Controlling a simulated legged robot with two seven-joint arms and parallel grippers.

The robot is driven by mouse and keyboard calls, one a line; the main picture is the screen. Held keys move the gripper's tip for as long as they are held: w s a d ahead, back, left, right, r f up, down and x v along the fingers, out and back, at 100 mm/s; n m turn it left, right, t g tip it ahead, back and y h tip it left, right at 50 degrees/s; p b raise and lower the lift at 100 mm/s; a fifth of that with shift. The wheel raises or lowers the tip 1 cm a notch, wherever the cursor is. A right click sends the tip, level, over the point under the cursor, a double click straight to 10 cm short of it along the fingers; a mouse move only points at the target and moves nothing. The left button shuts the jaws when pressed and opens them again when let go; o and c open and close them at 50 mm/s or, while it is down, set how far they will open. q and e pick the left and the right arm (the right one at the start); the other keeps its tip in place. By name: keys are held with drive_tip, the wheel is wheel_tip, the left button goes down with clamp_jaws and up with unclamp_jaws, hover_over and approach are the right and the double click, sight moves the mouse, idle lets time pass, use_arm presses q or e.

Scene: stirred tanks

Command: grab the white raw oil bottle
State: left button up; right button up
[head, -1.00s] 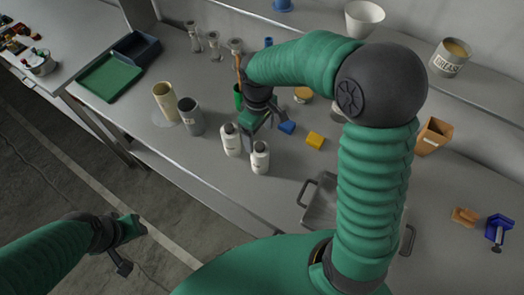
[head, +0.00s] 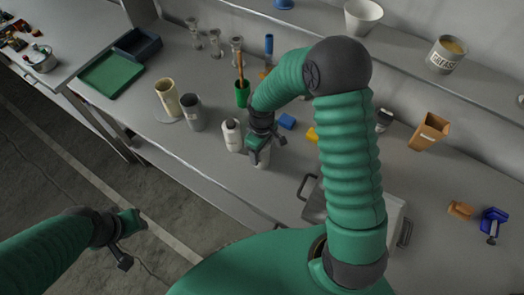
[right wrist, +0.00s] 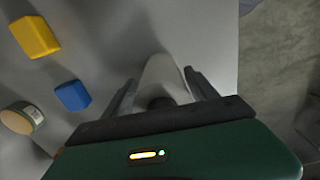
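Two white bottles with dark caps stand near the front edge of the bench. The left white bottle (head: 232,136) is in plain view in the head view. The right white bottle (head: 262,163) is mostly hidden under my right gripper (head: 258,157). I cannot read which label says raw oil. In the right wrist view, a white bottle (right wrist: 163,72) lies between the two dark fingers of my right gripper (right wrist: 160,80), which are spread with small gaps beside it. My left gripper (head: 130,240) hangs over the floor at lower left, away from the bottles; its finger opening is unclear.
A blue block (head: 287,121) and a yellow block (head: 312,135) lie behind the right gripper. A dark grey cup (head: 190,112) and a cream cup (head: 167,98) stand left of the bottles. A green cup (head: 242,94) stands behind. A metal tray handle (head: 306,186) is to the right.

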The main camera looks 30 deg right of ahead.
drive_tip(key=shift+a, duration=0.4)
drive_tip(key=c, duration=0.7)
drive_tip(key=shift+d, duration=0.15)
drive_tip(key=c, duration=0.5)
drive_tip(key=shift+d, duration=0.25)
clamp_jaws()
drive_tip(key=shift+a+r, duration=0.1)
